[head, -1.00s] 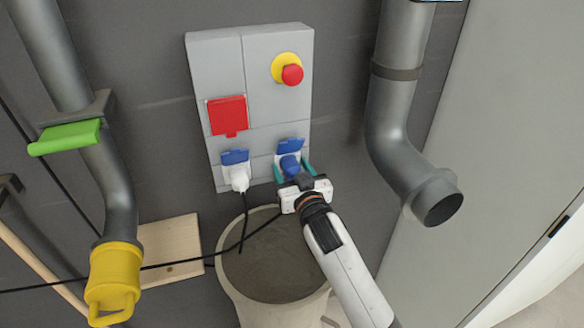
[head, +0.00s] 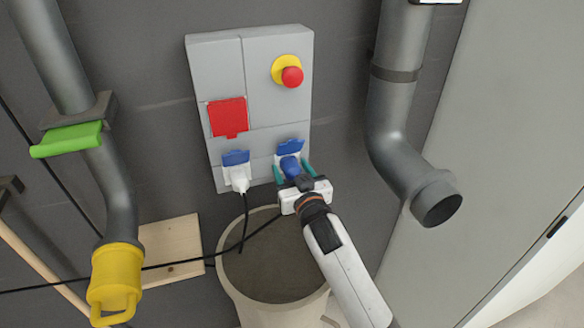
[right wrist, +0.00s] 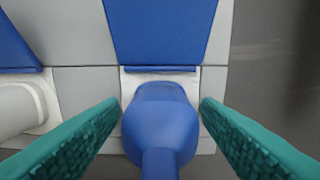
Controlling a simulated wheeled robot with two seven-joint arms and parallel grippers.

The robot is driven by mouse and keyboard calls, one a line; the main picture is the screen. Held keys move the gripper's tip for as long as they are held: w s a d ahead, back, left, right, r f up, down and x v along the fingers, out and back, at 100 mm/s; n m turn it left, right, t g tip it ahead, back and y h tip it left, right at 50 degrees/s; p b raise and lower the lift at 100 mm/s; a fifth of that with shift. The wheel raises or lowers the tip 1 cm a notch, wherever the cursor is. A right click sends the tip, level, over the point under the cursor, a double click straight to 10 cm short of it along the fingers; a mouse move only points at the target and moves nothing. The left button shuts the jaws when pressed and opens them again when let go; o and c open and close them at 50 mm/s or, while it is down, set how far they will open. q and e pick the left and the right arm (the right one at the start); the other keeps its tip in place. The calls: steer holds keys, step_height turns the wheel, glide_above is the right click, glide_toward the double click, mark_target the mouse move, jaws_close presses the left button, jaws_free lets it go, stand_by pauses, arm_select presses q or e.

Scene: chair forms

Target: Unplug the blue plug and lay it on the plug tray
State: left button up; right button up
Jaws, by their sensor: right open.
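The blue plug (head: 290,166) sits in the right socket of the grey wall panel (head: 277,110), under a raised blue flap (head: 290,146). In the right wrist view the blue plug (right wrist: 160,125) is in the middle, its cord end toward the camera. My right gripper (head: 292,172) is open. Its teal fingers (right wrist: 160,120) stand on either side of the plug, with small gaps visible on both sides. My left gripper is not in view. I cannot make out a plug tray for certain.
A white plug (head: 239,180) with a black cable is in the left socket. A large bucket (head: 232,292) stands below the panel. A grey pipe (head: 388,130) is to the right, another pipe with a yellow cap (head: 115,277) to the left. A wooden board (head: 170,243) lies low left.

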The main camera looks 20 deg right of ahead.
jaws_close()
stand_by(0.3)
steer(key=shift+s+f, duration=0.1)
steer(key=shift+s, duration=0.1)
steer(key=shift+s+p, duration=0.2)
steer(key=shift+p, duration=0.1)
steer(key=shift+s, duration=0.75)
steer(key=shift+s+d+p, duration=0.1)
steer(key=shift+s+p, duration=0.8)
steer(key=shift+s, duration=0.95)
